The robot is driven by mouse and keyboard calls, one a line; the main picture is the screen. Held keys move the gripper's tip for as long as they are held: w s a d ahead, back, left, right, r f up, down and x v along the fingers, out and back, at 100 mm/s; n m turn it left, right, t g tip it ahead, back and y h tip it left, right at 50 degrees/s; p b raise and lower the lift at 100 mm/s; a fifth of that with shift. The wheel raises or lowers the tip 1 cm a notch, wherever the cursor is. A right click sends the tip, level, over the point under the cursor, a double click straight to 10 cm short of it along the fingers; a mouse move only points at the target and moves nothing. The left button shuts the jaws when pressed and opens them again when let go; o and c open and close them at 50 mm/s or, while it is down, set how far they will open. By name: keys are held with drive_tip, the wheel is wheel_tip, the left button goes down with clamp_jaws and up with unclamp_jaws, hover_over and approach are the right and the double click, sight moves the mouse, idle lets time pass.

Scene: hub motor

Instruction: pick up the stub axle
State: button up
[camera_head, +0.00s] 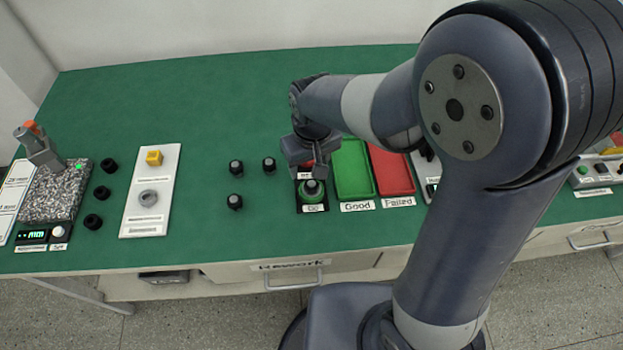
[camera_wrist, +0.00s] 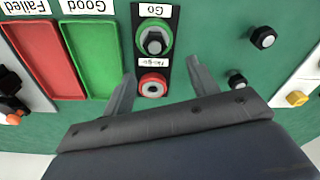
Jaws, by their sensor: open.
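Several similar dark parts with pale tops look like stub axles; which one is meant cannot be told. One dark part (camera_head: 312,188) sits in the green Go ring, and it also shows in the wrist view (camera_wrist: 154,43). Others stand upright on the green table: one at the left (camera_head: 236,167), one nearer my gripper (camera_head: 269,164) and one in front (camera_head: 235,202). My gripper (camera_head: 308,168) points down over the gauge block.
The green Good tray (camera_head: 352,170) and red Failed tray (camera_head: 390,172) lie right of the gauge block. The back left table is clear.

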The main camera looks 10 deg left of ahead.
drive_tip(key=m, duration=0.1)
drive_tip(key=m+b, duration=0.1)
drive_tip(key=m, duration=0.1)
drive_tip(key=a+r+m+b, duration=0.1)
drive_tip(key=m, duration=0.1)
drive_tip(key=shift+s+r, duration=0.1)
drive_tip(key=shift+s, duration=0.25)
wheel_tip(320, 180, up, 2)
drive_tip(key=s+m+h+b, duration=0.1)
drive_tip(key=m+b, duration=0.1)
drive_tip(key=m, duration=0.3)
hover_over(311, 184)
drive_tip(key=a, duration=0.1)
drive_tip(key=shift+t, duration=0.3)
drive_tip(key=f, duration=0.3)
drive_tip(key=s+f, duration=0.1)
drive_tip(key=f, duration=0.1)
drive_tip(key=shift+w+d+f, duration=0.15)
drive_tip(key=shift+f, duration=0.75)
drive_tip(key=shift+w+d+f, duration=0.2)
drive_tip(key=shift+f, duration=0.75)
drive_tip(key=shift+w+d+f, duration=0.15)
drive_tip(key=shift+f, duration=0.75)
drive_tip(key=shift+c, duration=0.2)
clamp_jaws()
